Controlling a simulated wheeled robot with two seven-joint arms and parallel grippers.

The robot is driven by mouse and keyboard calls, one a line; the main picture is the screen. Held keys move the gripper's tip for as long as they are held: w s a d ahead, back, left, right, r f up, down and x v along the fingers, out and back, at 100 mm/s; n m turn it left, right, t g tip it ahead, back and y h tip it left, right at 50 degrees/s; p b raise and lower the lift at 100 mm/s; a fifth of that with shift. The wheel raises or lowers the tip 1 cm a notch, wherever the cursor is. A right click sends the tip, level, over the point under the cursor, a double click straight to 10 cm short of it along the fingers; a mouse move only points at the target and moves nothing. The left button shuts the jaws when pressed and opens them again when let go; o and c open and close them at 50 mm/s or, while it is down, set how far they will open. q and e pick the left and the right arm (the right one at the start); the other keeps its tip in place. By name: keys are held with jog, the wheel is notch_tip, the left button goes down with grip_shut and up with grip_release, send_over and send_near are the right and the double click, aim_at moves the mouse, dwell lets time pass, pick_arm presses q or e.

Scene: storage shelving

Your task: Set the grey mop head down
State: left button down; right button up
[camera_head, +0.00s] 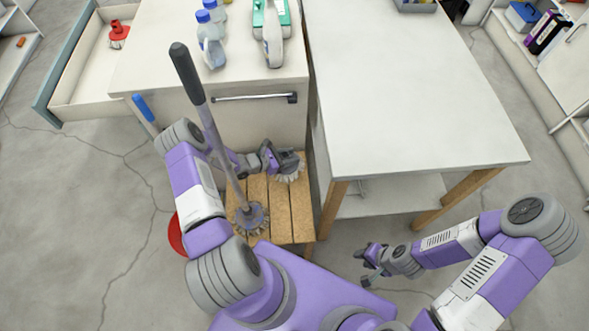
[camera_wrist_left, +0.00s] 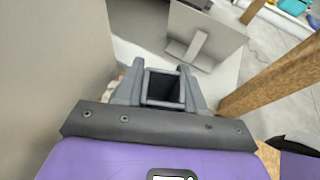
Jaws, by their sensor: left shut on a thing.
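The grey mop head (camera_head: 290,165), with pale bristles below it, is at the far right part of a wooden slatted stool (camera_head: 280,210). I cannot tell whether its bristles touch the slats. My left gripper (camera_head: 270,157) is shut on the mop head. In the left wrist view, its square grey socket (camera_wrist_left: 163,88) sits between the fingers, and the bristles are mostly hidden. My right gripper (camera_head: 366,264) is empty, low over the floor to the right of the stool, and its fingers look apart.
A white drawer cabinet (camera_head: 260,118) is right behind the stool. A white table (camera_head: 410,100) stands to the right. A red round thing (camera_head: 177,236) is on the floor at left.

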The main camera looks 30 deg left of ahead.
pick_arm(q)
notch_tip(320, 180, down, 7)
jog(key=b, duration=0.2)
jog(key=shift+w+d+b, duration=0.1)
jog(key=shift+b, duration=0.2)
jog(key=shift+r, duration=0.2)
jog(key=shift+f, duration=0.1)
jog(key=c, duration=0.7)
grip_release()
jog(key=shift+p+v, duration=1.85)
jog(key=shift+v, duration=4.25)
jog(key=shift+d, duration=0.1)
